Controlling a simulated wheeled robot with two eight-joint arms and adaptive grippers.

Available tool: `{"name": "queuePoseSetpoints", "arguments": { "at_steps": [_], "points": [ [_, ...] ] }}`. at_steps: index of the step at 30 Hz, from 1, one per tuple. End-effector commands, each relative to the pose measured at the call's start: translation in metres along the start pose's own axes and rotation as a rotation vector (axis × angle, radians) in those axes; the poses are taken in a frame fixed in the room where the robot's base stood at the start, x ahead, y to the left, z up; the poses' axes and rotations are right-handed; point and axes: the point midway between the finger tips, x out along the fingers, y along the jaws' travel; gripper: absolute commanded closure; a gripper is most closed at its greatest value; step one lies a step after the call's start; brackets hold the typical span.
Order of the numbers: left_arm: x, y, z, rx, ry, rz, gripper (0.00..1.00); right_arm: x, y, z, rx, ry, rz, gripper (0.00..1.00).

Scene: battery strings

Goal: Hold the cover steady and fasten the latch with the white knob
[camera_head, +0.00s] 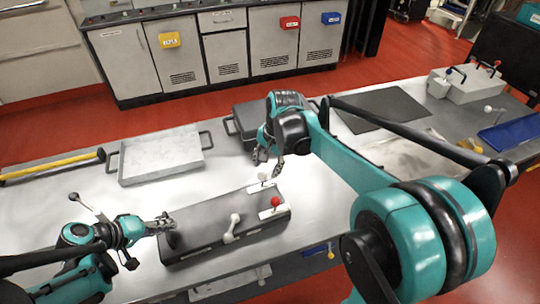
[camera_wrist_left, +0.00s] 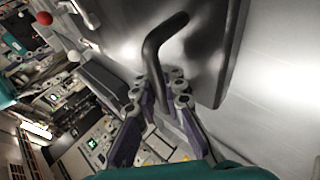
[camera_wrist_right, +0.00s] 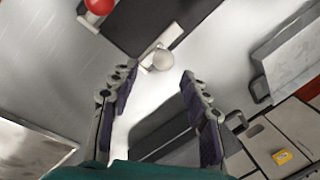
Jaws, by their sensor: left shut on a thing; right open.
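The dark grey cover (camera_head: 205,237) lies on the metal table, with a pale handle (camera_head: 233,225) on top. The white knob (camera_head: 263,176) stands at its far right edge on a pale latch plate; it also shows in the right wrist view (camera_wrist_right: 162,60). A red knob (camera_head: 275,201) is on a second latch nearer the front. My left gripper (camera_head: 166,224) is shut on the black bent end handle (camera_wrist_left: 154,62) at the cover's left end. My right gripper (camera_head: 267,166) is open, its fingertips just above the white knob, which appears between and just beyond them.
A grey tray (camera_head: 125,171) stands behind the cover. A dark case (camera_head: 243,119) sits behind my right gripper. A black mat (camera_head: 382,110), a blue tray (camera_head: 512,134) and a grey box with levers (camera_head: 468,87) are to the right. Bare table lies left of the cover.

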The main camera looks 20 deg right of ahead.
Motion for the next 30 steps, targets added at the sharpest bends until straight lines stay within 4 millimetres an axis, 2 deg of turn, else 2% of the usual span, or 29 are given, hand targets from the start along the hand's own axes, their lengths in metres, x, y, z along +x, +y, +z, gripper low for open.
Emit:
{"name": "queuePoseSetpoints", "arguments": {
  "at_steps": [3, 9, 13, 20, 21, 23, 24, 30],
  "points": [
    [0.0, -0.003, 0.0, 0.0, 0.0, -0.008, 1.0, -0.026, 0.001, 0.0, 0.001, 0.0, 0.0, 0.54],
    [0.0, -0.003, 0.0, 0.0, 0.0, -0.008, 1.0, -0.054, 0.002, 0.0, 0.001, 0.0, 0.0, 0.54],
    [0.0, -0.003, 0.0, 0.0, 0.0, -0.008, 1.0, -0.06, 0.002, 0.0, 0.0, 0.0, 0.0, 0.54],
    [0.0, -0.003, 0.001, 0.0, -0.001, -0.008, 1.0, -0.061, 0.002, 0.0, 0.0, 0.0, 0.0, 0.54],
    [0.0, -0.003, 0.001, 0.0, -0.001, -0.008, 0.84, -0.061, 0.002, 0.0, 0.0, 0.0, 0.0, 0.54],
    [0.0, -0.003, 0.0, 0.0, -0.001, -0.007, 0.68, -0.061, 0.002, 0.0, 0.0, 0.0, 0.0, 0.54],
    [0.0, -0.002, 0.0, 0.0, -0.001, -0.007, 0.66, -0.061, 0.002, 0.0, 0.0, 0.0, 0.0, 0.54],
    [0.0, -0.001, 0.0, 0.0, -0.001, -0.004, 0.66, -0.061, 0.002, 0.0, 0.0, 0.0, 0.0, 0.54]
  ]
}}
